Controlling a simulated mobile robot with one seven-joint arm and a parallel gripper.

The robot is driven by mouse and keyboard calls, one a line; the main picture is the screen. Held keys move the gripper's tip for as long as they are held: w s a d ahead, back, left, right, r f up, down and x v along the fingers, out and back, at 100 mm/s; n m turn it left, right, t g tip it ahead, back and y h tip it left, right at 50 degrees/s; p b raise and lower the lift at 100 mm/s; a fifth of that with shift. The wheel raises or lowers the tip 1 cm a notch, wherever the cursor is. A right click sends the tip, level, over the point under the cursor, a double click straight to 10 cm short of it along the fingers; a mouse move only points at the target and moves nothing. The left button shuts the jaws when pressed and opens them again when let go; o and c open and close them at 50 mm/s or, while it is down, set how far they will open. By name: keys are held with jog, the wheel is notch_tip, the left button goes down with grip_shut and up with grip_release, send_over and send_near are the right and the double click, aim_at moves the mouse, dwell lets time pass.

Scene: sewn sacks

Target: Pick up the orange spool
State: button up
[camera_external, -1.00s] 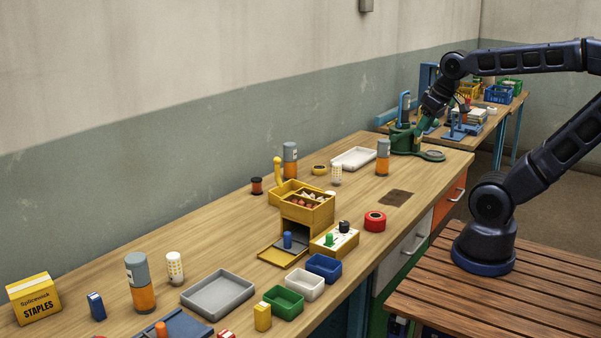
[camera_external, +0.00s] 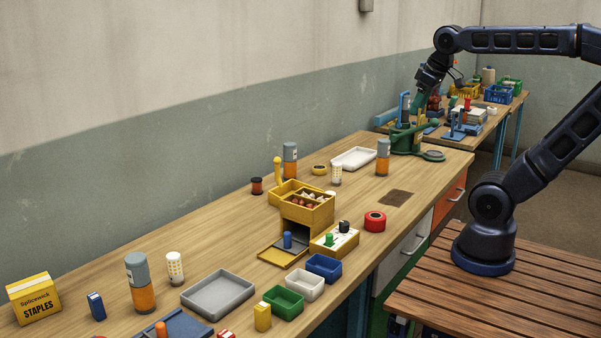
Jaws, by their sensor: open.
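I cannot make out a clear orange spool in this view. My gripper (camera_external: 416,106) is at the far end of the bench, pointing down above the green bench press (camera_external: 404,140). It is small in the picture and its fingertips blend with the green press. It is open, and I see nothing held in it.
A white tray (camera_external: 354,158) and a grey-and-orange bottle (camera_external: 383,158) stand near the press.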

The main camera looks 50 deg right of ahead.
jog(key=w+a+r+n+g, duration=0.15)
jog(key=w+r+n, duration=0.4)
jog(key=w, duration=0.85)
jog(key=n+g, duration=0.3)
jog(key=n, duration=0.9)
send_over(256, 179)
notch_tip(256, 179, down, 7)
jog(key=shift+m, duration=0.25)
notch_tip(256, 179, down, 31)
jog(key=shift+w+a+r, duration=0.1)
jog(key=shift+s+f, duration=0.2)
jog(key=shift+f, duration=2.55)
jog(key=c, duration=1.1)
jog(key=shift+o, duration=0.2)
jog(key=shift+r, duration=0.15)
